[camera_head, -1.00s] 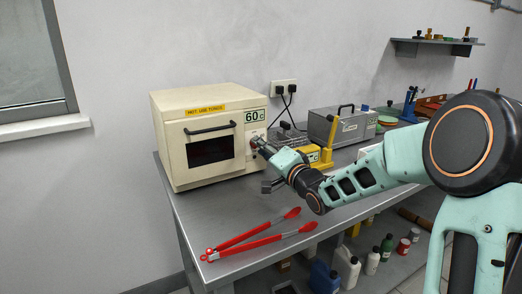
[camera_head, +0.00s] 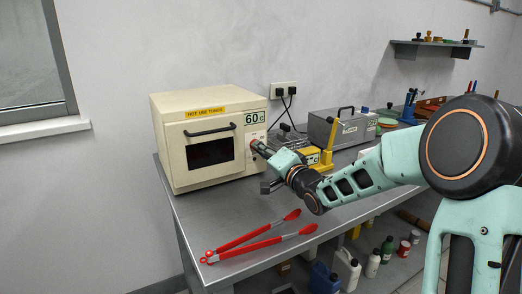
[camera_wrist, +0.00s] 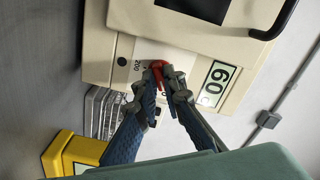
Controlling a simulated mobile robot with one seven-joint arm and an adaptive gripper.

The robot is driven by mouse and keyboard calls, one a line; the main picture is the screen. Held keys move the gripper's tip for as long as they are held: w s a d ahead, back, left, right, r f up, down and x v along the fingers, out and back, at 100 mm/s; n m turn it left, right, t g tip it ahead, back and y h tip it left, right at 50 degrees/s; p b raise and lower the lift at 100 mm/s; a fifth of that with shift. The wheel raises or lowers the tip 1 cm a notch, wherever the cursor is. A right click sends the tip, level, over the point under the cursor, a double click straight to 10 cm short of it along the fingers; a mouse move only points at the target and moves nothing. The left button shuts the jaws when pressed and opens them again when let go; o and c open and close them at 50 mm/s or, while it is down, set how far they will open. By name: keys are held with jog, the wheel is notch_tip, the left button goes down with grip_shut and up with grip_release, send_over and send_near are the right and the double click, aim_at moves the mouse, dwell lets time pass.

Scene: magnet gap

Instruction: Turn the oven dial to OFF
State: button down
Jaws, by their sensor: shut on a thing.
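The cream oven (camera_head: 165,150) stands at the left end of the bench, with a dark window, a black handle and a "60" display (camera_head: 254,117). Its red dial (camera_wrist: 157,70) is on the panel below the display and shows between my fingertips in the wrist view. A "200" mark is printed beside it. My gripper (camera_head: 257,146) is at the dial, with its fingers (camera_wrist: 163,78) shut on it. The fingers partly cover the dial, so I cannot read its setting or see an OFF mark.
Red-handled tongs (camera_head: 258,240) lie on the bench (camera_head: 200,217) in front of the oven. A yellow device (camera_head: 315,158) and a grey box (camera_head: 343,128) stand to the right of the oven. Bottles (camera_head: 345,268) are on the lower shelf.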

jog(key=n+b, duration=0.6)
jog(key=n, duration=0.5)
jog(key=shift+f, duration=0.15)
jog(key=shift+n+b, duration=0.3)
jog(key=shift+n, duration=0.2)
jog(key=c, duration=2)
grip_release()
jog(key=shift+c, duration=0.2)
jog(key=shift+r, duration=0.2)
notch_tip(320, 180, up, 10)
jog(key=shift+f, duration=0.1)
